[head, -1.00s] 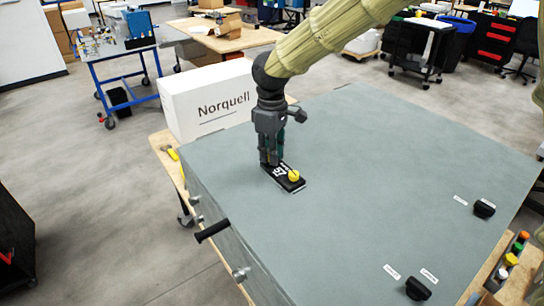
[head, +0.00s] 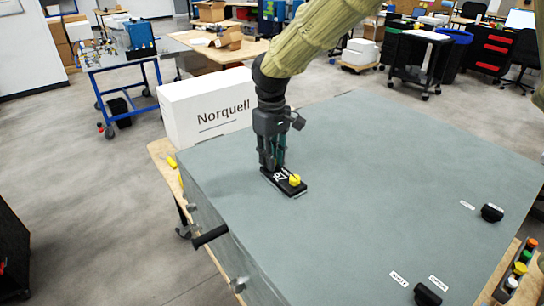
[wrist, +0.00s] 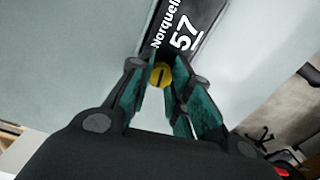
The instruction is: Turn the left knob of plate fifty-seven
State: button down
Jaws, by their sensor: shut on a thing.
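Plate fifty-seven (head: 303,189) is a small black plate marked "57" on the grey-green top of a large box-like unit (head: 370,170). It also shows in the wrist view (wrist: 200,15), with "Norquell" and "57" in white. A yellow knob (head: 294,180) at its right end is free. My gripper (head: 270,168) points down at the plate's left end and hides the left knob in the head view. In the wrist view the left knob (wrist: 160,76) is a yellow disc with a dark slot, between the green fingers of my gripper (wrist: 164,82), which are shut on it.
A white "Norquell" box (head: 205,108) stands behind the unit at the left. Black knobs (head: 492,213) (head: 428,294) with white labels sit on the unit's right part. A black handle (head: 210,237) sticks out of its left side. The top's middle is clear.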

jog(key=shift+w+r, duration=0.15)
jog(key=shift+r, duration=0.05)
jog(key=c, duration=1.3)
grip_release()
jog(key=shift+o, duration=0.2)
jog(key=shift+d+f, duration=0.1)
jog(key=shift+f, duration=0.05)
notch_tip(320, 180, up, 12)
